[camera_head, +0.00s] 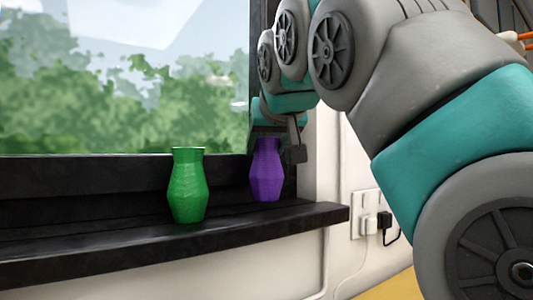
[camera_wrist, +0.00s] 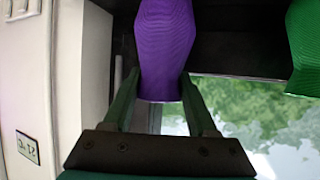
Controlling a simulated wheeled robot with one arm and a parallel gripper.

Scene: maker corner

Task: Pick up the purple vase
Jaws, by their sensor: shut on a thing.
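The purple vase (camera_head: 266,172) is at the right end of the black window sill, upright, in the head view. Its bottom is close to the sill; I cannot tell whether it touches. My gripper (camera_head: 276,140) comes from above and is shut on the upper part of the vase. In the wrist view the purple vase (camera_wrist: 165,45) lies between the two fingers of my gripper (camera_wrist: 156,95). The fingers hide part of its neck in the head view.
A green vase (camera_head: 188,186) stands on the sill (camera_head: 130,240) to the left, apart from the purple one; it also shows in the wrist view (camera_wrist: 305,45). The window frame and wall are close on the right. A wall socket with plugs (camera_head: 370,222) is below right.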

